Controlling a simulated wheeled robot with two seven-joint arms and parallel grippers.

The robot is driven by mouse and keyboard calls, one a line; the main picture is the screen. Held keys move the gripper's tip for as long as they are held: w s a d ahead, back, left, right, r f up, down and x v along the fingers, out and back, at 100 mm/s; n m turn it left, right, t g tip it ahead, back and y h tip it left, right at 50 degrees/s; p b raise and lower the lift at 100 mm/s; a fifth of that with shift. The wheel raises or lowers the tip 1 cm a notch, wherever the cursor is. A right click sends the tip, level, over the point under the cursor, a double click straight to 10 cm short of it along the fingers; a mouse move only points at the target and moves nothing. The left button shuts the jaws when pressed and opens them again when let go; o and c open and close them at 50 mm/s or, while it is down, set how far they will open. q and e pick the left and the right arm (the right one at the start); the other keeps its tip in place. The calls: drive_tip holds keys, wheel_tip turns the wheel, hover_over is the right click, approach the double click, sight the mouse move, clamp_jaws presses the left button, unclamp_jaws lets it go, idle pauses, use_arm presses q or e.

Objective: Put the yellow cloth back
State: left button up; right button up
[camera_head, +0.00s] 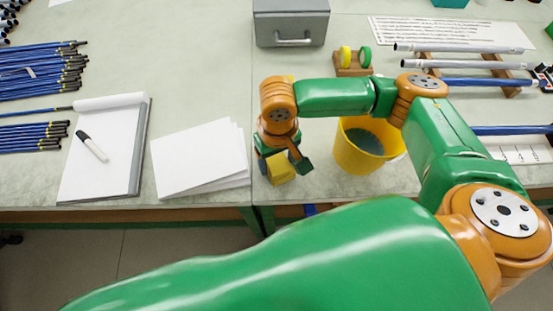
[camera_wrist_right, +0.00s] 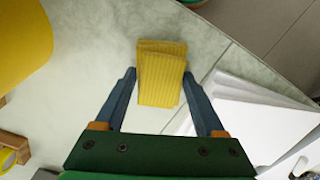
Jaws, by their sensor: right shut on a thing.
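The yellow cloth (camera_head: 281,168) is a small folded, ribbed pad near the front edge of the table, just right of the white paper sheets. My right gripper (camera_head: 283,163) points down and is shut on it. In the right wrist view the cloth (camera_wrist_right: 161,74) sits between the two blue fingertips of the right gripper (camera_wrist_right: 160,79). I cannot tell whether the cloth touches the table. My left gripper is not in view.
White sheets (camera_head: 200,160) and a clipboard (camera_head: 125,157) with a marker (camera_head: 91,146) lie to the left. Blue rods (camera_head: 40,70) lie at far left. A grey box (camera_head: 291,22), a tape holder (camera_head: 353,68) and a rod rack (camera_head: 470,62) stand behind.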

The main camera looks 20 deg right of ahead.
sight(278, 162)
drive_tip(key=shift+f, duration=0.1)
drive_tip(key=o, duration=1.2)
drive_tip(key=shift+c, duration=0.2)
wheel_tip(278, 162, up, 12)
drive_tip(key=p, duration=0.1)
drive_tip(key=shift+p, duration=0.35)
